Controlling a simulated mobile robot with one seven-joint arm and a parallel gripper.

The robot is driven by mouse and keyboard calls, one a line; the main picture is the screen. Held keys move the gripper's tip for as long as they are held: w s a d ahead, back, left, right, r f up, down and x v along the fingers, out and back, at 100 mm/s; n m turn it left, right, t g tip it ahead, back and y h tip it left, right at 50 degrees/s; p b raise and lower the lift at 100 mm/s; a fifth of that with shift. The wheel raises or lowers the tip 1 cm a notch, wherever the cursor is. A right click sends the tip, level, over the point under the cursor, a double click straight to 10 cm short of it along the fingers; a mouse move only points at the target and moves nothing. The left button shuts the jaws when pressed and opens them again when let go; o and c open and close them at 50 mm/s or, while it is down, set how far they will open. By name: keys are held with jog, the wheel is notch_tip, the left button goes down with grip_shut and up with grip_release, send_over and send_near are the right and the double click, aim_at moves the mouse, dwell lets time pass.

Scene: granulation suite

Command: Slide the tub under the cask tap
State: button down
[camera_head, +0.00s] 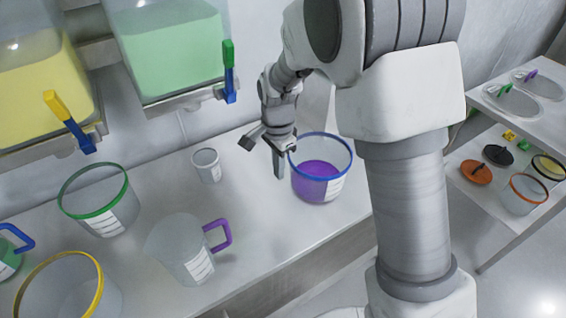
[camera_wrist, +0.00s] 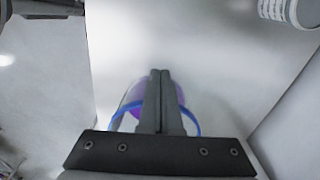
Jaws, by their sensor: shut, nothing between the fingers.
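A clear tub with a blue rim and purple contents (camera_head: 318,182) stands on the bench; in the wrist view its blue rim (camera_wrist: 192,118) shows behind my fingers. My gripper (camera_head: 279,176) points down at the left side of this tub, its fingers together and empty; whether they touch the wall I cannot tell. The fingers also show in the wrist view (camera_wrist: 160,73). A cask with green contents (camera_head: 170,50) hangs at the wall, with a blue and green tap (camera_head: 229,75). A cask with yellow contents (camera_head: 40,95) has a blue and yellow tap (camera_head: 70,122).
A green-rimmed tub (camera_head: 108,208) and a yellow-rimmed tub (camera_head: 92,292) stand at the left. A jug with a purple handle (camera_head: 180,247) and a small cup (camera_head: 207,166) stand on the bench (camera_head: 262,225) between them and my gripper. A side table (camera_head: 500,215) holds lids and tubs.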

notch_tip(320, 180, down, 7)
jog(key=shift+d+f+b, duration=0.15)
jog(key=shift+b, duration=0.15)
jog(key=shift+w+d+r, duration=0.2)
jog(key=shift+w+d, duration=0.7)
jog(key=shift+d, duration=0.15)
jog(key=shift+w+d, duration=0.35)
jog(key=shift+d, duration=0.05)
